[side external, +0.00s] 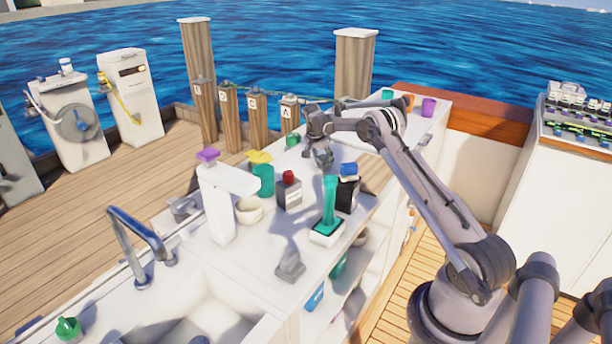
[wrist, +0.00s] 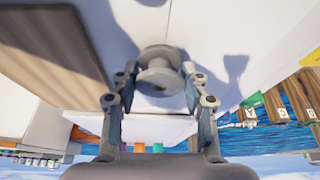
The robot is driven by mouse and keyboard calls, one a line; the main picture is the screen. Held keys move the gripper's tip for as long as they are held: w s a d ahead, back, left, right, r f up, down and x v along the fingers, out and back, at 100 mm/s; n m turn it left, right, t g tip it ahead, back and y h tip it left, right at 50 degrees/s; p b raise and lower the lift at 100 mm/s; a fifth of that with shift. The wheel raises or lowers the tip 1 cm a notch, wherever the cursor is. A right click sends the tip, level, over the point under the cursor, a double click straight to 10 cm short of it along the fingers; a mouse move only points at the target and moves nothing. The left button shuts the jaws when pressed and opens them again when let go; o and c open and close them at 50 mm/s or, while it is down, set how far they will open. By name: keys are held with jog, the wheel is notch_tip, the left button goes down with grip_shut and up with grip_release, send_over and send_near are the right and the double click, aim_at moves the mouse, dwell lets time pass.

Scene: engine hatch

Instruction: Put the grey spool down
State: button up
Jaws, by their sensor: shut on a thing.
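The grey spool (wrist: 158,76) sits between the two fingers of my gripper (wrist: 159,84) in the wrist view, with its round flange facing the camera. My gripper is shut on it. In the side view my gripper (side external: 320,146) is over the far half of the white counter (side external: 262,252), and the grey spool (side external: 323,158) shows small at its tip. Whether the spool touches the counter is hard to tell.
A black bottle with a blue cap (side external: 347,190), a red-capped bottle (side external: 289,190), a green cup (side external: 263,180) and a green brush (side external: 329,205) stand nearby. A brown board (side external: 378,172) lies to the right. Purple (side external: 428,107) and orange cups stand at the far end.

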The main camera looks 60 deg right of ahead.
jog(key=shift+f, duration=0.5)
jog(key=shift+f, duration=0.1)
jog(key=o, duration=1.2)
jog(key=shift+o, duration=0.2)
